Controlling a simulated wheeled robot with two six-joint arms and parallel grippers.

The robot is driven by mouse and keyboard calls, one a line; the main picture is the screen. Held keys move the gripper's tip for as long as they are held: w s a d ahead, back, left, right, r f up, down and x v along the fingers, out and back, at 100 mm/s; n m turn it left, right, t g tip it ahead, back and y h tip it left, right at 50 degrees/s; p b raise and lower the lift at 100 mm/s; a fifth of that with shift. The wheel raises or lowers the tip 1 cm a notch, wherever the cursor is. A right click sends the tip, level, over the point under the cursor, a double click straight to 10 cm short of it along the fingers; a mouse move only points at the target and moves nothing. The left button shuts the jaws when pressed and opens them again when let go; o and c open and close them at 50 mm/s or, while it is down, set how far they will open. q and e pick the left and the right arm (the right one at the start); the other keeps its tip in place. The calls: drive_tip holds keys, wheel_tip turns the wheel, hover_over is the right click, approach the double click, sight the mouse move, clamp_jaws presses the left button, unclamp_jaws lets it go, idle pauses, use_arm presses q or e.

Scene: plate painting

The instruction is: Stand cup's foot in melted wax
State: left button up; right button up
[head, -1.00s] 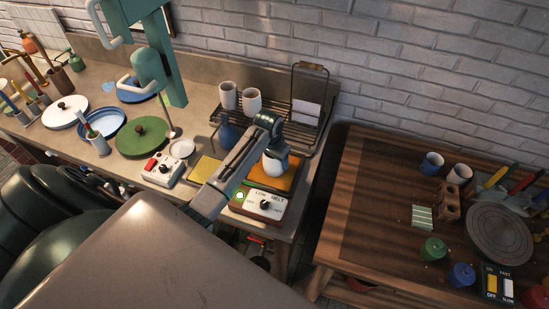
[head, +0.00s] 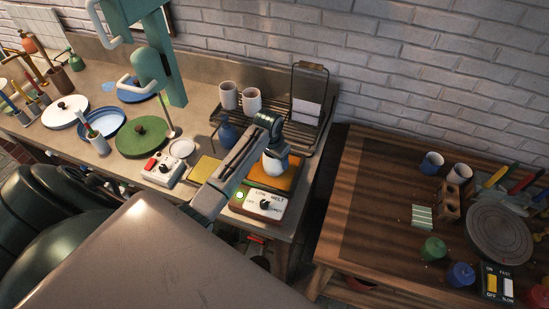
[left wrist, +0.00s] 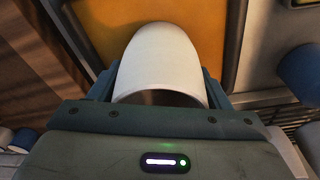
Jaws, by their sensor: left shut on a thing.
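A white cup (head: 273,165) is in my left gripper (head: 275,155), which is shut on it. The cup is over the orange wax in the melting pan (head: 288,183), whose front panel has a dial and a lit green light. In the left wrist view the white cup (left wrist: 160,60) is between the fingers, with the orange wax (left wrist: 195,25) beyond it. The gripper and arm hide part of the pan. I cannot tell whether the cup's foot touches the wax. My right gripper is not in view.
A wire rack (head: 300,115) with two white cups (head: 250,99) stands behind the pan. A wooden table (head: 370,210) with a turntable (head: 499,233) is at the right.

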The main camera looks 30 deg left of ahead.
use_arm(q)
drive_tip(key=shift+r+p, duration=0.3)
drive_tip(key=shift+r, duration=2.2)
wheel_tip(320, 180, up, 4)
idle(0.6)
